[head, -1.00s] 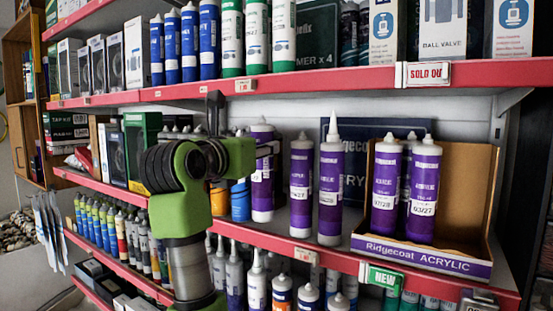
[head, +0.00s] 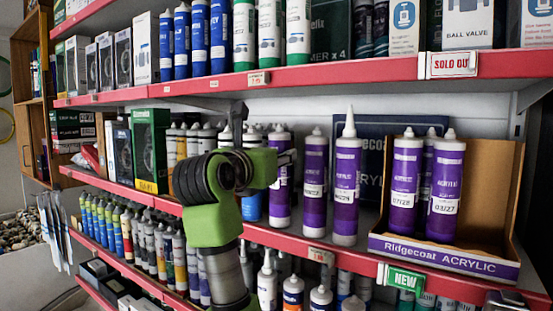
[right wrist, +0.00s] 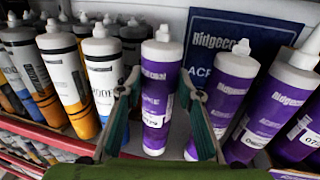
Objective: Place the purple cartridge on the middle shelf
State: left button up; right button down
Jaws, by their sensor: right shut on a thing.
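A purple cartridge (head: 281,185) with a white cap stands upright at the left end of a row of purple cartridges on the middle shelf (head: 345,263). My right gripper (head: 288,158) is around its upper body from the front. In the right wrist view one finger is on each side of this cartridge (right wrist: 156,85), and the gripper (right wrist: 160,100) is shut on it. Its base looks to be at the shelf surface; I cannot tell if it bears on it. My left gripper is not in view.
Purple cartridges (head: 316,180) stand close to the right, beside a cardboard display box (head: 480,185) with more. White, grey-capped cartridges (right wrist: 101,75) stand close to the left. The upper shelf edge (head: 300,75) runs overhead. A dark blue panel (right wrist: 240,40) stands behind.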

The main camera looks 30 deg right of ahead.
jog(key=shift+s+d+f, duration=0.1)
jog(key=shift+s+d, duration=0.1)
jog(key=shift+d, duration=0.05)
jog(key=c, duration=1.6)
grip_release()
jog(key=shift+d+f, duration=0.1)
jog(key=shift+d, duration=0.1)
jog(key=shift+c, duration=0.2)
jog(key=shift+o, duration=1)
jog(key=shift+w, duration=0.1)
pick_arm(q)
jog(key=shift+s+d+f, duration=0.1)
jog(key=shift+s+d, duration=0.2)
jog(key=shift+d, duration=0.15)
pick_arm(e)
jog(key=shift+a, duration=0.15)
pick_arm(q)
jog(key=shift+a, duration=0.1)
pick_arm(e)
jog(key=shift+a, duration=0.1)
pick_arm(q)
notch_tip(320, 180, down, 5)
jog(key=b, duration=0.5)
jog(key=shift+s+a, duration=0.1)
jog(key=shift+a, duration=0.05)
pick_arm(e)
jog(key=v, duration=1.2)
jog(key=shift+r, duration=0.2)
